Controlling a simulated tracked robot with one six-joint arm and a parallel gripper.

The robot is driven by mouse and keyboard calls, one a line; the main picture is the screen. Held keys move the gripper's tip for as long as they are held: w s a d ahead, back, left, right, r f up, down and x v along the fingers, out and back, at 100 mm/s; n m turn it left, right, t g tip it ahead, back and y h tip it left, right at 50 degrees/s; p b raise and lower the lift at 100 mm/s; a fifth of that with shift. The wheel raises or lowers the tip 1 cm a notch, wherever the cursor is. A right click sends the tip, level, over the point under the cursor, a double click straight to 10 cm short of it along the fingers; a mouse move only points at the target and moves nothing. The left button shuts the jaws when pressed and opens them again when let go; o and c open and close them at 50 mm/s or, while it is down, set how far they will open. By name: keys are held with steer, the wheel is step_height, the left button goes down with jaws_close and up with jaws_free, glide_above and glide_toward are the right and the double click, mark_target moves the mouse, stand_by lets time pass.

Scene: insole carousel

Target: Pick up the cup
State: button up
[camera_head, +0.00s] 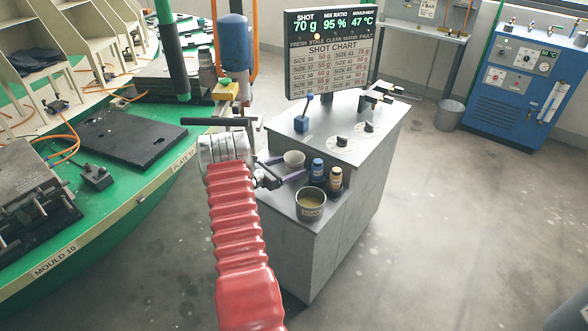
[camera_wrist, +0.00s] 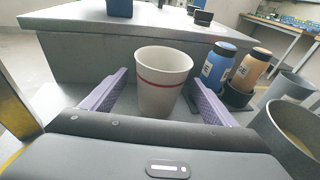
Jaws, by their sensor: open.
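The cup (camera_wrist: 163,84) is white with a red band and stands upright on the grey cabinet's lower shelf. In the wrist view it is between the two purple fingers of my gripper (camera_wrist: 157,103), with a gap showing on each side. In the head view the cup (camera_head: 294,159) shows at the shelf's left part, with my gripper (camera_head: 283,170) reaching in from the left. The fingers are open and hold nothing. The cup's lowest part is partly hidden by my gripper body in the wrist view.
A blue bottle (camera_head: 317,170) and an amber bottle (camera_head: 335,179) stand right of the cup. A metal pot (camera_head: 311,209) stands nearer the front edge. The raised cabinet top (camera_head: 374,143) lies behind. The green carousel (camera_head: 130,203) is on the left; open floor is on the right.

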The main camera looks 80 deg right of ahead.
steer(key=shift+s+d, duration=0.15)
steer(key=shift+d, duration=0.1)
steer(key=shift+c, duration=0.3)
steer(key=c, duration=1)
steer(key=shift+r, duration=0.1)
steer(key=shift+c, duration=0.2)
steer(key=shift+a+r, duration=0.15)
steer(key=r, duration=0.4)
steer(key=a+r, duration=0.1)
steer(key=r, duration=0.1)
steer(key=shift+w+r, duration=0.25)
steer(key=shift+w, duration=0.1)
steer(key=w+a, duration=0.3)
steer(key=a, duration=0.5)
steer(key=w+a, duration=0.4)
steer(key=a, duration=0.5)
steer(key=shift+w, duration=0.15)
